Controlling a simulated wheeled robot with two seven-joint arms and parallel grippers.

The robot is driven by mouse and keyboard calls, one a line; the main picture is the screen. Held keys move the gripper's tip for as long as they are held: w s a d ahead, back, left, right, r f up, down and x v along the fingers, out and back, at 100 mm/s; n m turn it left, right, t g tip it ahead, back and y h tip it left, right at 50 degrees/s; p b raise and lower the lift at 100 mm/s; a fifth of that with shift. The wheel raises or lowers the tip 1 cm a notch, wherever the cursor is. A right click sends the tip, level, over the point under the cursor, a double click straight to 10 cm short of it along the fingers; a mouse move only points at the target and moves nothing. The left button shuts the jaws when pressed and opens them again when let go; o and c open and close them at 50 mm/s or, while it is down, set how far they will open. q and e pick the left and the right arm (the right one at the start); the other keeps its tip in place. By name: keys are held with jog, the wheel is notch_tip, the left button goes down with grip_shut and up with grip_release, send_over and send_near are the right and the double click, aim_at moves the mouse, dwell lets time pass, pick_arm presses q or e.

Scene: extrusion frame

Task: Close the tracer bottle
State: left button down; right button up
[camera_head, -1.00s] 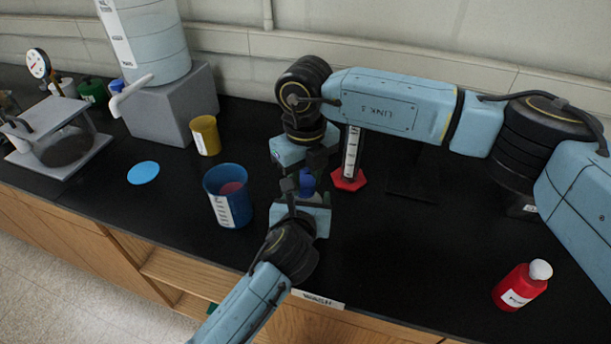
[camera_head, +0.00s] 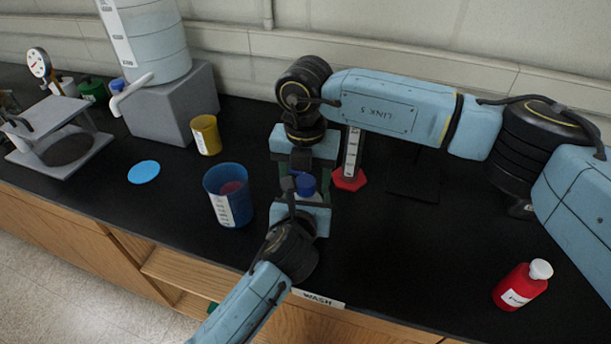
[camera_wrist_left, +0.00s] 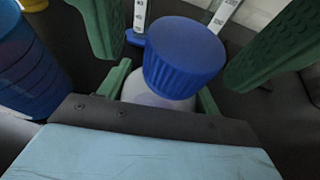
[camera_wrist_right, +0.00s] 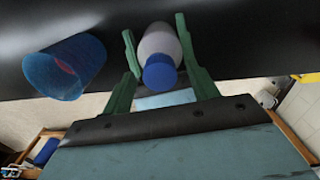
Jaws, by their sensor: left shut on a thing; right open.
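A white bottle (camera_wrist_left: 150,95) with a ribbed blue cap (camera_wrist_left: 183,55) stands between my two grippers; no name on it is readable. The cap also shows in the head view (camera_head: 305,187). My left gripper (camera_wrist_left: 162,92) is shut on the white body below the cap. My right gripper (camera_wrist_right: 158,60) points down from above and is open, its green fingers apart on both sides of the bottle and cap. In the right wrist view the cap (camera_wrist_right: 160,72) sits at the bottle's top end. I cannot tell how tight it is.
A blue beaker (camera_head: 226,205) with reddish contents stands left of the grippers. A graduated cylinder with a red base (camera_head: 349,180) stands close behind on the right. A red bottle with a white cap (camera_head: 522,286) stands at the right. A yellow cup (camera_head: 206,135) stands farther back.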

jog(key=shift+r, duration=0.1)
notch_tip(320, 180, up, 12)
dwell(0.4)
pick_arm(q)
jog(key=shift+c, duration=1.2)
grip_release()
jog(key=shift+s, duration=0.1)
jog(key=p+v, duration=0.1)
jog(key=v, duration=1.2)
pick_arm(e)
jog(key=shift+r, duration=0.5)
